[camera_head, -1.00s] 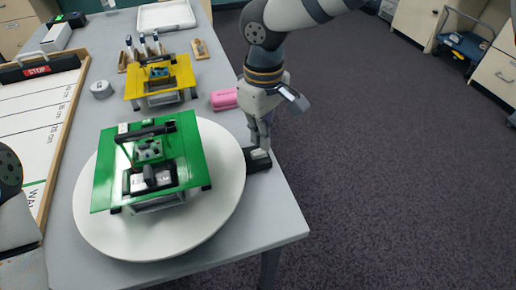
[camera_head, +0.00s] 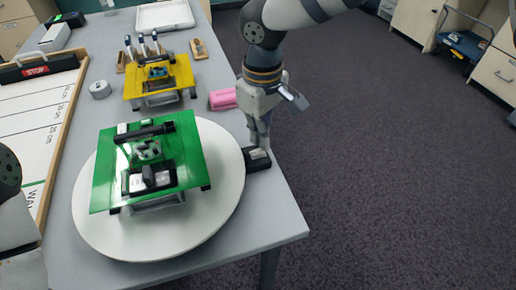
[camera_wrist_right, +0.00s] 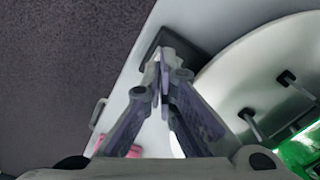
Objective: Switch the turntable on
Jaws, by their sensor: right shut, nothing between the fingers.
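The turntable (camera_head: 222,222) is a large white disc on the grey table, with a green model (camera_head: 190,150) standing on it. A small black switch box (camera_head: 257,160) with a pale rocker on top sits at its right edge, near the table's side. My right gripper (camera_head: 261,146) is shut and empty, pointing down with its fingertips at the box. In the right wrist view the closed fingertips (camera_wrist_right: 162,62) overlap the pale rocker of the dark switch box (camera_wrist_right: 182,42); I cannot tell whether they touch it. At the left edge of the head view only part of my left arm shows.
A yellow model (camera_head: 180,75), a pink block (camera_head: 223,98) and a grey round puck (camera_head: 100,89) stand behind the turntable. A marked board (camera_head: 40,125) with a STOP bar lies left. A white tray (camera_head: 165,15) is at the back.

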